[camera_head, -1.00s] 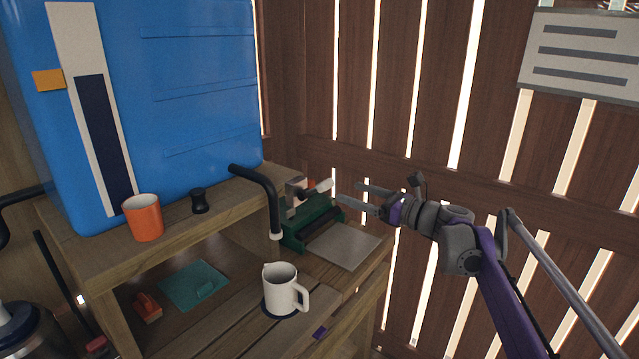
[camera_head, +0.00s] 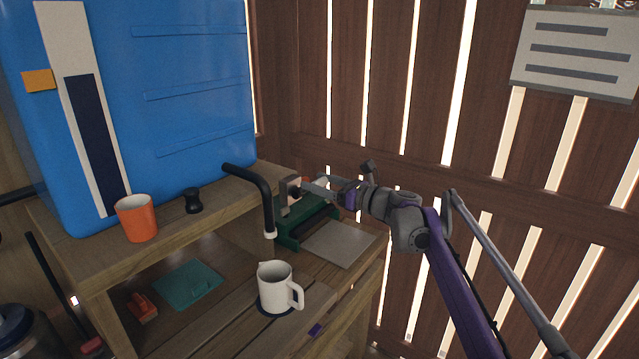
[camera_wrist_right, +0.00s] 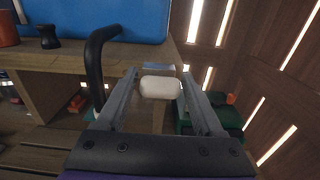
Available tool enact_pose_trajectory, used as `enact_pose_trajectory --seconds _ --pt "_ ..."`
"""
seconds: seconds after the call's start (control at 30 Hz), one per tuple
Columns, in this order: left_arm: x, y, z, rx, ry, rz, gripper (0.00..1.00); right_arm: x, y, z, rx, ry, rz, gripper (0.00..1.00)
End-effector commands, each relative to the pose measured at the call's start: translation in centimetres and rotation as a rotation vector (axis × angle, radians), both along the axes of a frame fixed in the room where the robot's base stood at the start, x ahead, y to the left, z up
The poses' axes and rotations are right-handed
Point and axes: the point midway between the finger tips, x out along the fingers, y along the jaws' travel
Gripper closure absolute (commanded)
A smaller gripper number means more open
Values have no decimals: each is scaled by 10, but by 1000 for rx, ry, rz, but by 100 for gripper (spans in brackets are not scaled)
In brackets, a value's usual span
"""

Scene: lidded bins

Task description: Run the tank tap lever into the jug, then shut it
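The blue tank (camera_head: 160,95) stands on the upper shelf. Its black bent spout (camera_head: 263,195) ends in a pale tip above the white jug (camera_head: 272,287), which stands upright on a dark round mat. The tap lever shows its white handle in the right wrist view (camera_wrist_right: 160,87), between my fingers; in the head view its grey bracket (camera_head: 287,191) shows, and my fingers partly hide the handle. My right gripper (camera_head: 315,189) is open around the handle, with a small gap on each side in the wrist view (camera_wrist_right: 160,80). No flow shows from the spout. My left gripper is not in view.
An orange mug (camera_head: 137,218) and a black knob (camera_head: 193,201) are on the upper shelf. A green device (camera_head: 290,238) with a grey plate (camera_head: 341,243) lies behind the jug, below my right gripper. A teal board (camera_head: 188,284) lies on the lower shelf. A slatted wall stands behind.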

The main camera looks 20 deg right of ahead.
Motion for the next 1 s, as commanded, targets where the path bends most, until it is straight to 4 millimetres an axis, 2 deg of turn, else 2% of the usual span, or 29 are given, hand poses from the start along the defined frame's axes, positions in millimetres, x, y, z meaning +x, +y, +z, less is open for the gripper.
enact_pose_trajectory --seconds 0.03,0.3,0.37,0.67,1.0 --pt "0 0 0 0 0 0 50 0 0 0 0 0 0 42" --pt "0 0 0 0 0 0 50 0 0 0 0 0 0 91" --pt "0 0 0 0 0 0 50 0 0 0 0 0 0 100" --pt "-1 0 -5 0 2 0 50 -2 -2 -5 30 -38 1 100" --pt "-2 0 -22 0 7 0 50 -9 -7 -24 164 -209 1 100"
